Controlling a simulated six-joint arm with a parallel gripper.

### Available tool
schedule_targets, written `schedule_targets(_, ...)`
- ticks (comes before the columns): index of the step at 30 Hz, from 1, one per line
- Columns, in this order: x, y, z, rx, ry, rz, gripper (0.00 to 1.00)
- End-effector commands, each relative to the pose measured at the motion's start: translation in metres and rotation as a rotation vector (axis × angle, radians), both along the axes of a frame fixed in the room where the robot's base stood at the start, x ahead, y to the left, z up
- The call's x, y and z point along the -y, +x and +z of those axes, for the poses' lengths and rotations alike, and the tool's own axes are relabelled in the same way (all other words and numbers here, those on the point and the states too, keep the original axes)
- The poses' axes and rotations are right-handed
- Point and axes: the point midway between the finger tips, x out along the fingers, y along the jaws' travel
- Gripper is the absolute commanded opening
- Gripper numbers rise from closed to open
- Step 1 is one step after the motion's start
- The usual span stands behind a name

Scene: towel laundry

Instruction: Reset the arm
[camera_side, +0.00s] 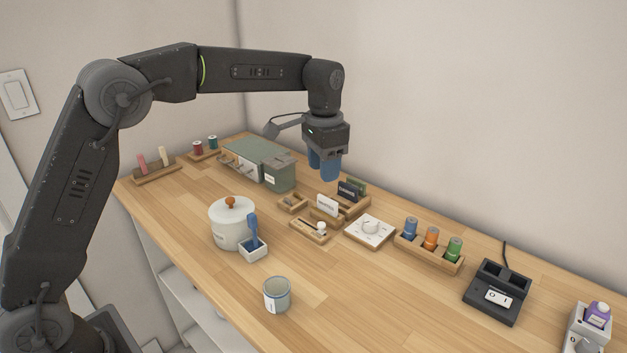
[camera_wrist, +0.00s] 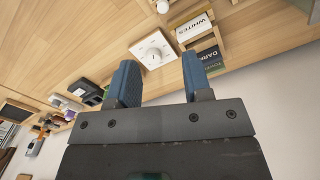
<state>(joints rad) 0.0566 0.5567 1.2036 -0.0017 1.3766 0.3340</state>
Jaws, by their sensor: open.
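My gripper (camera_side: 324,164) hangs from the arm above the wooden counter, pointing down, with blue fingers. In the wrist view my gripper (camera_wrist: 160,82) shows two blue fingers spread apart with nothing between them. It is open and empty. In the side view it appears above and behind the wooden card holder (camera_side: 349,210), clear of the counter. The arm is bent, reaching across the counter from the left.
The front middle has free room.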

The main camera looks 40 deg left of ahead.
Motion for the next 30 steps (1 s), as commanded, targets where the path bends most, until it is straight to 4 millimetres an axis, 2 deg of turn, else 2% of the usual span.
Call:
schedule_targets(5,-0.005,-0.031,0.029,0.057,-0.004,0.042,0.45)
schedule_targets(9,-0.011,-0.078,0.056,0.132,-0.012,0.101,0.45)
schedule_targets(15,-0.019,-0.152,0.073,0.244,-0.03,0.191,0.45)
schedule_targets(20,-0.024,-0.212,0.069,0.332,-0.049,0.261,0.45)
schedule_targets(24,-0.027,-0.259,0.053,0.402,-0.069,0.316,0.45)
schedule_targets(27,-0.028,-0.282,0.039,0.441,-0.08,0.347,0.45)
schedule_targets(30,-0.029,-0.297,0.028,0.465,-0.089,0.369,0.45)
